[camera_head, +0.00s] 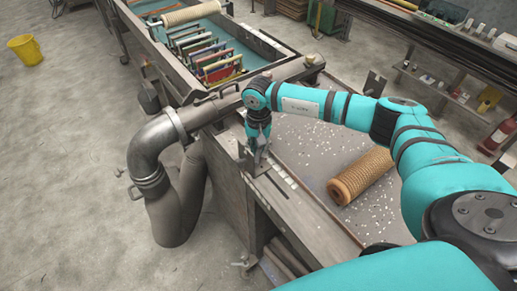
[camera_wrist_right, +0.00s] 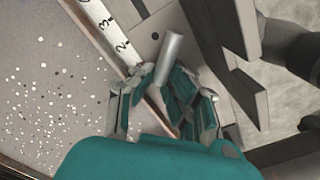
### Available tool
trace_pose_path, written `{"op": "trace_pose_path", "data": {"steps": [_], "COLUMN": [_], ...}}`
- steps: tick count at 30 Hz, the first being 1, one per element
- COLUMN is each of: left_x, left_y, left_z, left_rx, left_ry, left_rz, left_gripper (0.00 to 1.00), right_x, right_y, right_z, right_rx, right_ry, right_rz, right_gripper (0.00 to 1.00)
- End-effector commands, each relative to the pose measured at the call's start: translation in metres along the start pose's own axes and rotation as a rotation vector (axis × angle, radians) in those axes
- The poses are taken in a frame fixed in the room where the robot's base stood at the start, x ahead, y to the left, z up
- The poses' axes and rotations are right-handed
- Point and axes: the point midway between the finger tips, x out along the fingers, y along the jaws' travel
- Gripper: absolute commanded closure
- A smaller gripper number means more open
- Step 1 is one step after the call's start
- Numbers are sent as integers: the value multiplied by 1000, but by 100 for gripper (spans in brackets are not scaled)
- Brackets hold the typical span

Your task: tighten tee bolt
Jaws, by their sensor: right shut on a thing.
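My right gripper (camera_head: 258,162) reaches down to the left edge of the bench, beside the large grey pipe. In the right wrist view, the gripper (camera_wrist_right: 158,82) is shut on a short grey metal bar, which looks like the tee bolt's handle (camera_wrist_right: 171,54). The bar stands out between the fingers, near a white numbered scale (camera_wrist_right: 110,28) and a dark metal bracket (camera_wrist_right: 243,50). The bolt's threaded part is hidden. In the head view the bolt is too small and covered to make out. My left gripper is not in view.
A tan mesh roll (camera_head: 362,177) lies on the bench among scattered white chips. The bent grey pipe (camera_head: 160,150) stands left of the bench. A trough with coloured racks (camera_head: 210,58) is behind. A yellow bucket (camera_head: 26,50) stands on open floor.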

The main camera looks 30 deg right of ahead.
Motion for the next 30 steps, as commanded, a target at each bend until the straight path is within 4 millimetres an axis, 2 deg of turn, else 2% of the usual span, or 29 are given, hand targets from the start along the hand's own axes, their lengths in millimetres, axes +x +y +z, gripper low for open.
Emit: {"op": "trace_pose_path", "data": {"steps": [8, 18, 30], "left_x": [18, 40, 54], "left_y": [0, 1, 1], "left_z": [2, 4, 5], "left_rx": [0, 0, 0], "left_ry": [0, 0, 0], "left_rz": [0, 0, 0], "left_gripper": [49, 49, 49], "right_x": [2, 2, 0], "right_y": [3, 9, 12], "right_z": [-1, 1, 3], "right_rx": [149, 414, 613], "right_ry": [2, 2, 2], "right_rz": [-1, -3, -2], "right_gripper": [100, 100, 100]}}
